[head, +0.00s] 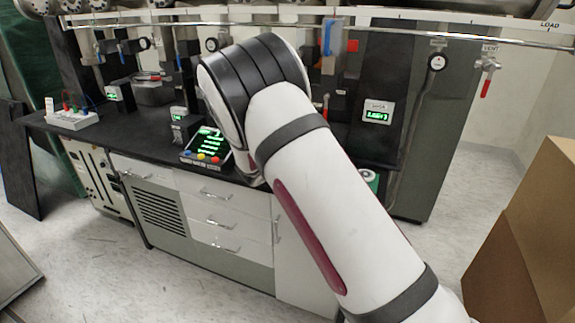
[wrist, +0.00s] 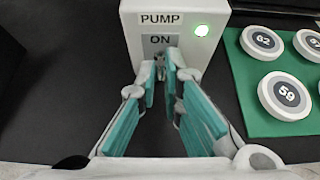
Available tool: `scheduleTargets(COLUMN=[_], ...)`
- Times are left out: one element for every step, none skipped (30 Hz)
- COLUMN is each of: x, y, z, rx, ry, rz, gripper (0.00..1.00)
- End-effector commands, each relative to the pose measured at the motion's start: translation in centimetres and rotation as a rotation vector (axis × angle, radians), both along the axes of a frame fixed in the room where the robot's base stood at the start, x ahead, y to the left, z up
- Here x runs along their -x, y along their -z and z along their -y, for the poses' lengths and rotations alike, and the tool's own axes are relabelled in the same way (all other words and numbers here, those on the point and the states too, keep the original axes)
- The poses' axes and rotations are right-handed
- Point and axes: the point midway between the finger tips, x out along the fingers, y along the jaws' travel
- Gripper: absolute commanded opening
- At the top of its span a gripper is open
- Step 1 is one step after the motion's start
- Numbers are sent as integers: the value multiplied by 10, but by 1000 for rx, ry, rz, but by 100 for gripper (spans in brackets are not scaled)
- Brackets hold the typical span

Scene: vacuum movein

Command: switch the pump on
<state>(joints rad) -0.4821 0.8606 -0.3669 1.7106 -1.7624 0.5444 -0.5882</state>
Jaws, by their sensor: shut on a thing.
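The pump switch box (wrist: 200,55) is white, with labels reading PUMP and ON. In the head view my arm hides the gripper and the pump box.
A green mat (wrist: 241,95) with numbered white discs (wrist: 285,95) lies right of the box. The black bench (head: 140,138) carries a tablet with colored buttons (head: 205,148). Cardboard boxes (head: 540,220) stand at the right. A metal rail with valves (head: 488,64) runs above.

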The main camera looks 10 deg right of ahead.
Motion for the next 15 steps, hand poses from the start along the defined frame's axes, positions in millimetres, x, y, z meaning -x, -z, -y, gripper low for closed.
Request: scheduleTargets(x=[0, 0, 0, 0, 0, 0, 0, 0, 0, 0, 0, 0, 0, 0, 0], y=[1, 1, 1, 1, 1, 1, 1, 1, 1, 1, 1, 1, 1, 1, 1], z=[-1, -1, -1, -1, -1, -1, -1, -1, -1, -1, -1, -1, -1, -1, -1], rx=[-3, -3, -3, -2, -2, -2, -2, -2, -2, -2, -2, -2, -1, -1, -2], ry=[-1, -1, -1, -1, -1, -1, -1, -1, -1, -1, -1, -1, -1, 0, 0], rz=[-3, -3, -3, -3, -3, -3, -3, -3, -3, -3, -3, -3, -3, -3, -2], gripper=[0, 0, 0, 0, 0, 0, 0, 0, 0, 12, 19, 28, 28, 28, 28])
